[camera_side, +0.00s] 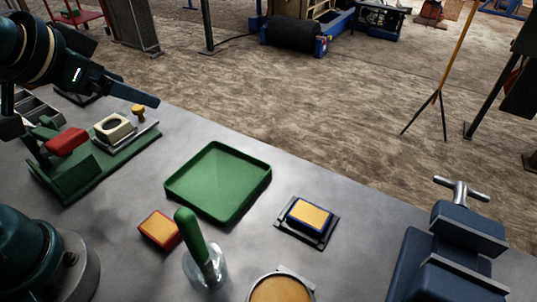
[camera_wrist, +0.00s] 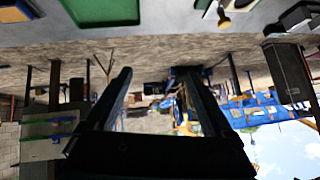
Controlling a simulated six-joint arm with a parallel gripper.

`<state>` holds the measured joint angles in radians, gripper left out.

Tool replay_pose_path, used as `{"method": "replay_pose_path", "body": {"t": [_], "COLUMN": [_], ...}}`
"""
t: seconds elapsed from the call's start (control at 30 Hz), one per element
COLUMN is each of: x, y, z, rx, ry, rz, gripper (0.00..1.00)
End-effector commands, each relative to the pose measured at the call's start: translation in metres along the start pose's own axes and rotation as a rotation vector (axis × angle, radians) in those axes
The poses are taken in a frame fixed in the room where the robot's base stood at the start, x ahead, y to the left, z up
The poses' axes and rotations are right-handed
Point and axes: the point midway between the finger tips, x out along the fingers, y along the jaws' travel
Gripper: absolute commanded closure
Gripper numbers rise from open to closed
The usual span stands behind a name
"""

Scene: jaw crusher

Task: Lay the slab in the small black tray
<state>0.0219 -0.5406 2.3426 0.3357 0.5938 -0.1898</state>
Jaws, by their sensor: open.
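A flat block with a yellow top and blue rim (camera_side: 310,214) sits in or on a small dark tray (camera_side: 316,241), right of the green tray. A second flat block, yellow on top with red sides (camera_side: 159,229), lies on the bench at the green tray's near left corner. I cannot tell for sure which one is the slab. My gripper (camera_wrist: 152,76) is open and empty in the wrist view, pointing out towards the yard. In the side view it is at the upper left, above the bench's far edge, well away from both blocks and the dark tray.
A large green tray (camera_side: 217,148) lies mid-bench; it also shows in the wrist view (camera_wrist: 103,12). A green-handled tool (camera_side: 190,236) stands upright near the red-sided block. A round pan (camera_side: 281,289), a blue vice (camera_side: 455,245) and a green jaw-crusher model (camera_side: 88,178) stand around.

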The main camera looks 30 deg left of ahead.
Motion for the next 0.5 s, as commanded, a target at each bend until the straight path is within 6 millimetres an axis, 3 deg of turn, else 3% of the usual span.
{"method": "replay_pose_path", "body": {"t": [0.03,0.1,0.2,0.3,0.5], "x": [-0.009,-0.019,-0.029,-0.035,-0.036], "y": [0.006,0.018,0.032,0.039,0.041], "z": [0.023,0.049,0.072,0.082,0.084], "rx": [-0.031,-0.056,-0.075,-0.081,-0.082], "ry": [-0.067,-0.153,-0.233,-0.269,-0.276], "rz": [0.031,0.083,0.147,0.18,0.186], "gripper": [0.13,0.13,0.13,0.13,0.13]}}
